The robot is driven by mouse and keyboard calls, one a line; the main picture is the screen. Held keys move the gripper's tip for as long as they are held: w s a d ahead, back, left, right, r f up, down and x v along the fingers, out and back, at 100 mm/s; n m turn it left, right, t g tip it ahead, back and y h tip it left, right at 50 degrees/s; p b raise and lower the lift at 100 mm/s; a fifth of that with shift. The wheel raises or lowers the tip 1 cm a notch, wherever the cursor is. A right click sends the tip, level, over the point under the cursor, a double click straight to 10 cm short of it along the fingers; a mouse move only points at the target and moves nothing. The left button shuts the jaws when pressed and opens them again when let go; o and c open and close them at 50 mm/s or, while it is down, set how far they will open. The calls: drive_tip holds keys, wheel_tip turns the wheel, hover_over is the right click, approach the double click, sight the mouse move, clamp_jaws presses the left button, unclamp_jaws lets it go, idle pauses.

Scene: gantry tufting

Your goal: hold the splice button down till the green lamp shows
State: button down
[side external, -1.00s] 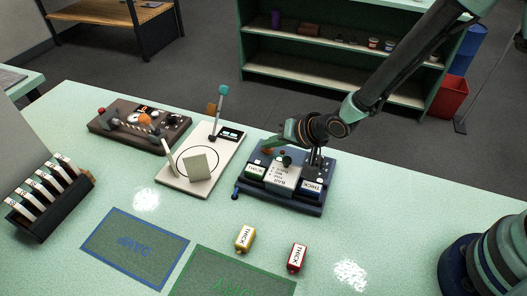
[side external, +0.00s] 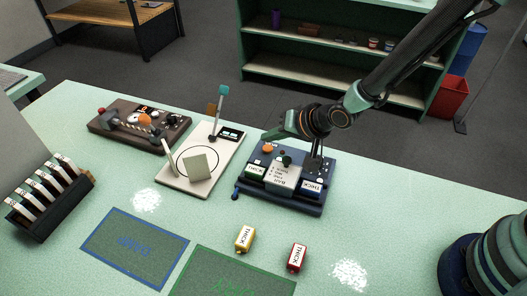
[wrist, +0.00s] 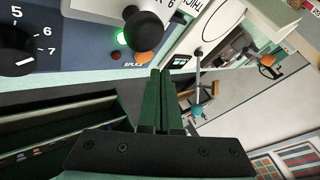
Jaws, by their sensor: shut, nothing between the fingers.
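The blue splice unit (side external: 300,206) stands on the bench below my gripper (side external: 268,139). Its orange splice button (side external: 267,148) shows at the far left corner, just under my fingertips. In the wrist view the orange button (wrist: 142,58) sits by the SPLICE label, just beyond my shut, empty fingers (wrist: 160,72). The fingertips look apart from the button. The green lamp (wrist: 121,38) is glowing, and the red lamp (wrist: 115,55) next to it looks dark.
A black ball knob (wrist: 144,30) stands close to the button, and a numbered black dial (wrist: 14,52) is at left. The cream board (side external: 185,180) with upright posts lies left of the unit. Yellow (side external: 245,239) and red (side external: 297,257) THICK blocks lie in front.

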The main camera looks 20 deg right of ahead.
sight(272, 153)
drive_tip(key=shift+r, duration=2.2)
drive_tip(key=s+d+r+n+g+h, duration=0.1)
drive_tip(key=s+d+r+n+h, duration=0.3)
drive_tip(key=d+r, duration=0.9)
drive_tip(key=s+d+r+g, duration=0.1)
drive_tip(key=s+d+r, duration=0.1)
drive_tip(key=s+d, duration=0.8)
drive_tip(key=s, duration=0.3)
drive_tip(key=shift+r+n+g, duration=0.3)
drive_tip(key=shift+r, duration=0.1)
drive_tip(key=shift+d, duration=0.1)
